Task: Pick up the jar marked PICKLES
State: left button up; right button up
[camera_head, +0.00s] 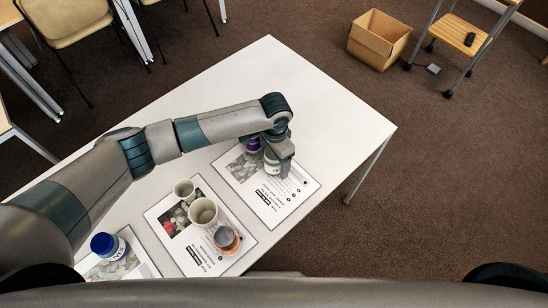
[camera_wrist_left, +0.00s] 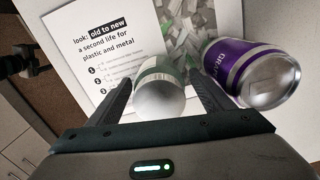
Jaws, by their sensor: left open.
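My left gripper (camera_head: 284,166) is over the right-hand printed sheet, its fingers open. In the left wrist view, a green and white container with a pale round end (camera_wrist_left: 158,98) is between the open fingers; no gap or contact can be made out for certain. It partly shows in the head view (camera_head: 271,164) beside the gripper. No PICKLES lettering is readable on it. A purple can (camera_wrist_left: 252,72) lies or stands just right of the fingers; it shows behind the gripper in the head view (camera_head: 253,145). A blue-lidded jar (camera_head: 107,246) is at the table's left end, its label unreadable.
The white table (camera_head: 325,105) is clear at its far right. On the middle sheet (camera_head: 190,262) are a small cup (camera_head: 184,189), a larger cup (camera_head: 203,212) and an orange-brown pot (camera_head: 227,240). A cardboard box (camera_head: 378,40) is on the floor.

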dwell(0.3)
pick_arm(q)
jog(key=c, duration=1.2)
jog(key=shift+c, duration=0.2)
jog(key=shift+r, duration=0.15)
jog(key=shift+r+b, duration=0.3)
jog(key=shift+r, duration=0.25)
notch_tip(320, 180, up, 2)
jog(key=shift+r+b, duration=0.15)
jog(key=shift+b, duration=0.35)
jog(key=s+d+r+b, duration=0.3)
jog(key=s+d+r, duration=0.3)
jog(key=d, duration=0.4)
jog(key=shift+r, duration=0.7)
